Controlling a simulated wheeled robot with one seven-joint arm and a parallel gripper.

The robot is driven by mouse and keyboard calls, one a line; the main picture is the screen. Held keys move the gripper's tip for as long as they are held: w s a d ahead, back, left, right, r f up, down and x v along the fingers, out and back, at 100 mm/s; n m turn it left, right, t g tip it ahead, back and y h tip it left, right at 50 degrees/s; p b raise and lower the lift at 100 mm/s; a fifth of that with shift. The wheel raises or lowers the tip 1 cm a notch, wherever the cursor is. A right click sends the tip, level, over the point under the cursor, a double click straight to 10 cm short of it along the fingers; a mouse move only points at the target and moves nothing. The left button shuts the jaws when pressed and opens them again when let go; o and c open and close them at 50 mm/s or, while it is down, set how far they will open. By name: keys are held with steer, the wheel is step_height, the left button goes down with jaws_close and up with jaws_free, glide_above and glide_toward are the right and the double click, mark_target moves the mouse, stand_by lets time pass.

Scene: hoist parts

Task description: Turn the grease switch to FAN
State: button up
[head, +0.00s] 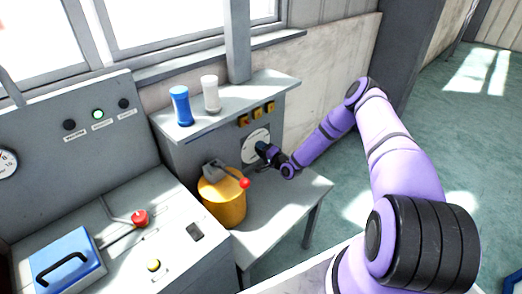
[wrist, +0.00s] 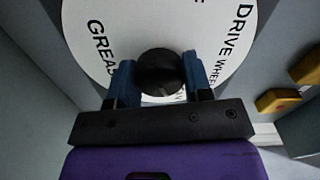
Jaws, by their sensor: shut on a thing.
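The grease switch is a round white dial (head: 252,149) on the front of the grey cabinet. In the wrist view the dial plate (wrist: 100,12) carries black lettering that reads GREAS, cut off by my finger, on the left and DRIVE WHEEL on the right. Lettering at the top and bottom is mostly cut off or hidden. A black knob (wrist: 158,60) sits at the dial's centre. My gripper (wrist: 160,74) has its two blue fingers on either side of the knob and is shut on it. The knob's pointer direction cannot be made out. In the head view my gripper (head: 264,149) is at the dial.
Yellow-orange switches (head: 257,113) sit just above the dial. A yellow drum (head: 223,202) with a red-knobbed lever (head: 244,183) stands left of my gripper. A blue bottle (head: 181,105) and a white bottle (head: 210,94) stand on the cabinet top. The small table's right part (head: 300,195) is clear.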

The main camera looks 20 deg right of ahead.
steer(key=o, duration=0.9)
steer(key=shift+s, duration=0.1)
steer(key=v, duration=1)
steer(key=shift+s+d, duration=0.2)
steer(key=shift+s, duration=0.1)
